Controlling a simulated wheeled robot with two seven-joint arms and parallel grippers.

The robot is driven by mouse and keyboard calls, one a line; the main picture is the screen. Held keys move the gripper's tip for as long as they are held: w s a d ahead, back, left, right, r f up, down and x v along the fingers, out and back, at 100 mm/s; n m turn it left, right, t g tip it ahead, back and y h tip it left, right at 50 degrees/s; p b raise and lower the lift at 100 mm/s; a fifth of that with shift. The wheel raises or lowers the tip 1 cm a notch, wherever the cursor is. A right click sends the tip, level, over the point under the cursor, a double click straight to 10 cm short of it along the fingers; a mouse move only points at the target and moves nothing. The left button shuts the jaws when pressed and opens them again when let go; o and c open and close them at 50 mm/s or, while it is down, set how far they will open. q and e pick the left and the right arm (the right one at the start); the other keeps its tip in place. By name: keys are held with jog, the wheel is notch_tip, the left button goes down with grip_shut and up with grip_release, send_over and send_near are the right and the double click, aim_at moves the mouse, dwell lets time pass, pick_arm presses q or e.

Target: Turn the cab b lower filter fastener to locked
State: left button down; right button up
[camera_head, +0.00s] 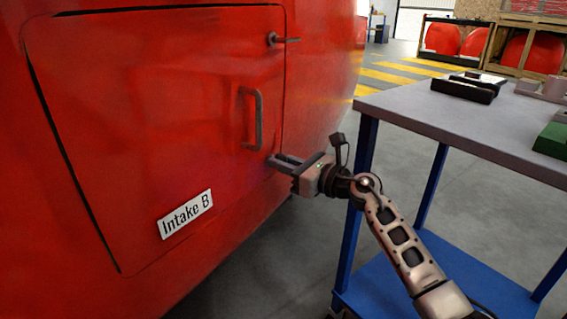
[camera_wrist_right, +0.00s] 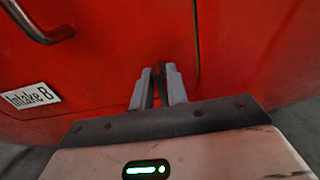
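The red cab hatch (camera_head: 150,110) carries a white "Intake B" label (camera_head: 185,213) and fills the left of the head view. The upper fastener (camera_head: 283,39) shows at the hatch's top right, its bar lying level across the seam. My right gripper (camera_head: 271,161) is at the hatch's lower right edge, fingers pointing at the panel. In the right wrist view, its fingertips (camera_wrist_right: 159,72) are close together on either side of a small dark brown piece, the lower filter fastener (camera_wrist_right: 158,68). Most of this fastener is hidden by the fingers, so its angle cannot be told. My left gripper is not in view.
A dark grab handle (camera_head: 256,118) stands out from the hatch just above my right gripper. A blue-legged table (camera_head: 440,112) with dark and green parts on top stands to the right, close to my right arm. Crates with red nosecones are far behind.

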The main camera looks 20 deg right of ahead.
grip_shut()
